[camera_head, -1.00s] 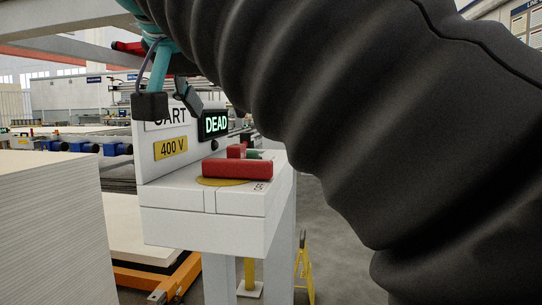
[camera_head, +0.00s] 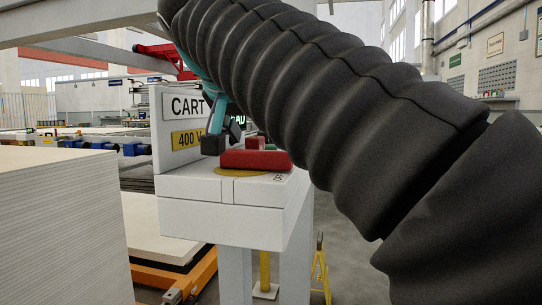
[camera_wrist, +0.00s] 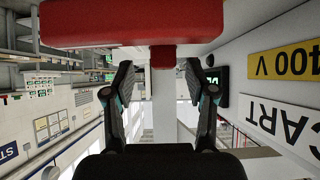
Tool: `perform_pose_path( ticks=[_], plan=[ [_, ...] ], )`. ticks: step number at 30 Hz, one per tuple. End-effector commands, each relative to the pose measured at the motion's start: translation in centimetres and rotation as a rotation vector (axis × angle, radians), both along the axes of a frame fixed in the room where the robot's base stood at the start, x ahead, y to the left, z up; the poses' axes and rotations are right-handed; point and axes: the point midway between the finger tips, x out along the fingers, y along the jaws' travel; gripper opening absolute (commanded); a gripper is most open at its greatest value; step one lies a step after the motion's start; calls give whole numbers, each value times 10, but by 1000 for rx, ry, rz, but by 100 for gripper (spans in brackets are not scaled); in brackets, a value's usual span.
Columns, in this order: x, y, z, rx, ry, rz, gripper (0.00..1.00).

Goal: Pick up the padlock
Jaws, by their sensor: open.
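No padlock can be clearly made out. A red T-shaped piece (camera_head: 255,159) rests over a yellow disc (camera_head: 238,172) on top of the white cart box (camera_head: 232,191). A small green part (camera_head: 270,147) shows just behind it; I cannot tell what it is. My gripper (camera_head: 213,144) is just above the box top, close to the red piece, partly hidden by my arm. In the wrist view my gripper (camera_wrist: 159,68) is open, with the red piece (camera_wrist: 130,22) across the top and its short stem between the fingertips. Nothing is gripped.
An upright panel (camera_head: 168,150) with CART and 400 V labels stands behind the box. A tall stack of white sheets (camera_head: 65,220) is at the left. A yellow folding sign (camera_head: 320,270) stands on the floor right of the box's legs.

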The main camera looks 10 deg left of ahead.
Motion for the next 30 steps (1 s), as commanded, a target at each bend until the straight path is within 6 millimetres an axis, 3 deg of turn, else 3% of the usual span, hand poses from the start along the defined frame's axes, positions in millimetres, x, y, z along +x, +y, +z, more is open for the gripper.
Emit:
perform_pose_path(
  ticks=[7,14,15,21,22,30],
  plan=[
    [26,0,-23,0,1,-1,56],
    [28,0,-24,0,0,1,56],
    [28,0,-24,0,0,1,54],
    [28,0,-23,0,0,1,4],
    [28,0,-23,0,0,1,0],
    [28,0,-23,1,0,2,0]
  ],
)
